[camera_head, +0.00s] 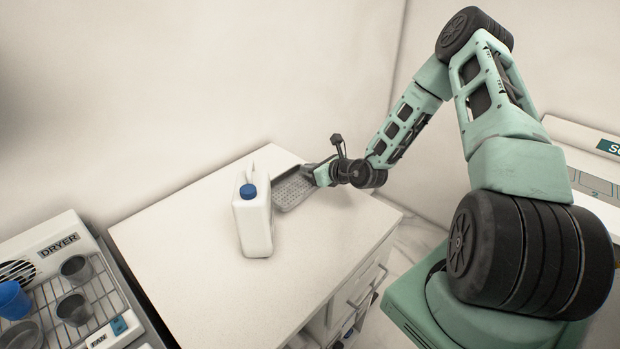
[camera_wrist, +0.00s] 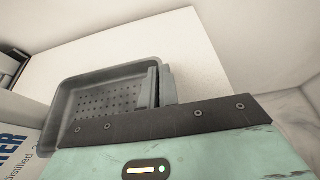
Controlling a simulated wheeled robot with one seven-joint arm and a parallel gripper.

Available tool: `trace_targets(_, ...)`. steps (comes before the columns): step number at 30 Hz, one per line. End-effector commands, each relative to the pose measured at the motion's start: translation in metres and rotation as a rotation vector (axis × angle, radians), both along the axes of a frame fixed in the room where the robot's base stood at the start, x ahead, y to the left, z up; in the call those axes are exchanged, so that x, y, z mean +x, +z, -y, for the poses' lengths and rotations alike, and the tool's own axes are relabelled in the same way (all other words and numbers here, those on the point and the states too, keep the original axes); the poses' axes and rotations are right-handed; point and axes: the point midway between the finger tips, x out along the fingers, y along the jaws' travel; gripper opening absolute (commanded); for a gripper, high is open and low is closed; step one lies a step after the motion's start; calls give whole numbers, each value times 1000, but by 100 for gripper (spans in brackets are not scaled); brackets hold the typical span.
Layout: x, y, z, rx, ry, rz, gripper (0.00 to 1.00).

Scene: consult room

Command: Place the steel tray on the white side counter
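The steel tray (camera_head: 291,192) is a grey, shallow tray with a perforated floor. In the head view it is over the back part of the white side counter (camera_head: 190,260), partly hidden behind a white jug. I cannot tell whether its underside touches the counter. My gripper (camera_head: 314,175) is at the tray's right end. In the wrist view the tray (camera_wrist: 105,98) lies left of centre, over the white counter top (camera_wrist: 150,45). My gripper's fingers (camera_wrist: 160,86) are close together around the tray's right wall. The tray's near edge is hidden by my gripper body.
The white jug (camera_head: 252,222) with a blue cap stands on the counter, close in front of the tray. A dryer rack (camera_head: 75,285) with cups stands at the left. The counter's left and front areas are clear. Walls stand behind the counter.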

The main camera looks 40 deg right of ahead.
Motion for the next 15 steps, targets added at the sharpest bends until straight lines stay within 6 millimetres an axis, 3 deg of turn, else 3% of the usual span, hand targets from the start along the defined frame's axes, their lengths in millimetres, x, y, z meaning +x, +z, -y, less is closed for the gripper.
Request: trace_targets(15, 0, -46, 0, 3, 0, -1, 0)
